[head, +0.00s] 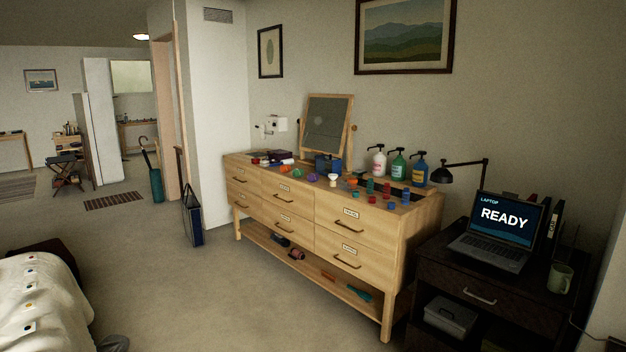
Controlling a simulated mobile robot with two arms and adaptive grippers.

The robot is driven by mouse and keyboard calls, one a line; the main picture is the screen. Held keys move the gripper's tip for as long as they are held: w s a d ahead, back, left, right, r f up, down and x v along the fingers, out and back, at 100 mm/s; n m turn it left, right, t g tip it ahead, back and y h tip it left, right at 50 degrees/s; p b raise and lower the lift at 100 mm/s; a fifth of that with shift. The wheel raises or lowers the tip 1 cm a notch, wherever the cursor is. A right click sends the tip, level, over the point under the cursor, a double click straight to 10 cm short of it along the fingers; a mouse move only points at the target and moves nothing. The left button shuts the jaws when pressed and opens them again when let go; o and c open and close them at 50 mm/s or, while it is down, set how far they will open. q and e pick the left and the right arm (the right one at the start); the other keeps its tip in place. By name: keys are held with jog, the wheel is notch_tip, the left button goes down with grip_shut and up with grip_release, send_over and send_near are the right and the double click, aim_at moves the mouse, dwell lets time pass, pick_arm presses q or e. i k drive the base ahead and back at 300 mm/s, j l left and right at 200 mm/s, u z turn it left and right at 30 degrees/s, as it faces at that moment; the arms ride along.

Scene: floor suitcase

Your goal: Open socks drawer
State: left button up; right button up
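A light wooden dresser (300,234) stands against the wall in the middle of the head view. Its front has several drawers in two rows, each with a dark bar handle and a small label. The upper right drawer (343,224), the lower right drawer (340,256), the upper middle drawer (283,200) and the lower middle drawer (283,224) all look shut. The labels are too small to read, so I cannot tell which is the socks drawer. Neither of my grippers is in view.
Bottles (398,165), a mirror (327,122) and small colourful items crowd the dresser top. A dark nightstand (480,295) with a laptop (493,232) stands at right. A bed (40,300) is at lower left. A blue bag (193,215) stands left of the dresser. Carpet (200,290) in front is clear.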

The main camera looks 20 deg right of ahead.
aim_at(296, 198)
jog(key=i+l+z, duration=0.45)
jog(key=i+l, duration=0.45)
jog(key=i, duration=0.4)
jog(key=i+l, duration=0.15)
jog(key=i, duration=0.3)
jog(key=i+l, duration=0.1)
jog(key=i, duration=0.4)
